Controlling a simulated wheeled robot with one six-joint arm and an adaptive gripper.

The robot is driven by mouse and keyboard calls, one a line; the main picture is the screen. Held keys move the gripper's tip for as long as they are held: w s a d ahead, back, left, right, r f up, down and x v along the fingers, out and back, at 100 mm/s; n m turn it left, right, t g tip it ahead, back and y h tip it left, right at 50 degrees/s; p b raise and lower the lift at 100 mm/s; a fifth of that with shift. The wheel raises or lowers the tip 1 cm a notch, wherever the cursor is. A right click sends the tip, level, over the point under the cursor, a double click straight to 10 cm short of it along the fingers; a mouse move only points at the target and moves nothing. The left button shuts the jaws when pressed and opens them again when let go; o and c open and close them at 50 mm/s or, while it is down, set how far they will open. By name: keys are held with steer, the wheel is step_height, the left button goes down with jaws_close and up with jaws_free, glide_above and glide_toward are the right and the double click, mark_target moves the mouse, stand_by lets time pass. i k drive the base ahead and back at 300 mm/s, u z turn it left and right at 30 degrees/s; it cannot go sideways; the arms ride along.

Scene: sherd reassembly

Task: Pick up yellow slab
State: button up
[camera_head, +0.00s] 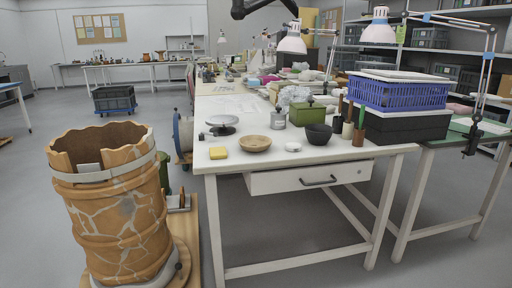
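The yellow slab (218,153) is a small, flat block. It lies on the white worktable (320,173) near its front left corner. It sits to the left of a tan bowl (255,143), with a small gap between them. Nothing covers it. A dark, curved part hangs in at the top edge of the view, far from the slab, and I cannot tell what it is. No fingers of my gripper show.
A large cracked brown vessel (112,220) stands at the left on a wooden base. Near the slab are a round grey turntable (221,123), a black bowl (318,135) and a white lump (293,147). Crates (398,93) stand at the right. Floor left of the table is partly clear.

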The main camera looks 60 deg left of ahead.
mark_target(217, 153)
steer(key=i, duration=0.25)
steer(key=u, duration=1.05)
steer(key=i, duration=2.65)
steer(key=u, duration=4.4)
